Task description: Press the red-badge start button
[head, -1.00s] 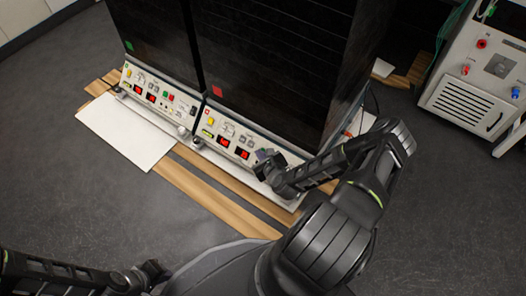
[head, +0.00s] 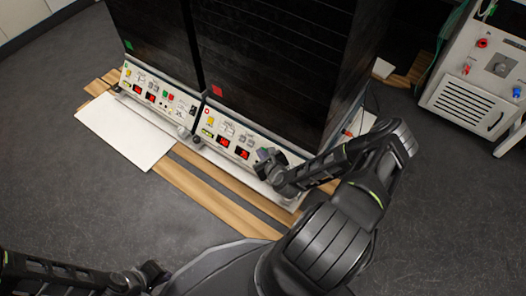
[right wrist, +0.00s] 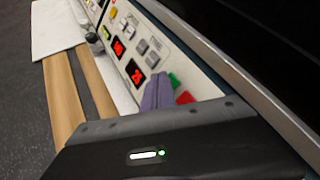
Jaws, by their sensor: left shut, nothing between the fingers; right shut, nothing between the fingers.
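The red badge (head: 217,91) is on the dark door of the right bioreactor, above its cream control panel (head: 213,117). A green badge (head: 128,45) marks the left unit. My right gripper (head: 263,154) is shut and empty at the right part of the red-badge unit's panel, hiding the buttons there. In the right wrist view its closed fingers (right wrist: 158,92) are in front of the panel, beside a green button (right wrist: 174,80) and a red button (right wrist: 185,98). I cannot tell whether they touch the panel. My left gripper (head: 154,272) is shut and empty, low over the floor.
Red number displays (head: 242,153) are lit on the panel, left of my right gripper. A white board (head: 125,133) and wooden slats (head: 220,203) lie on the floor before the units. A white instrument (head: 475,85) stands at the right. Dark floor at left is clear.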

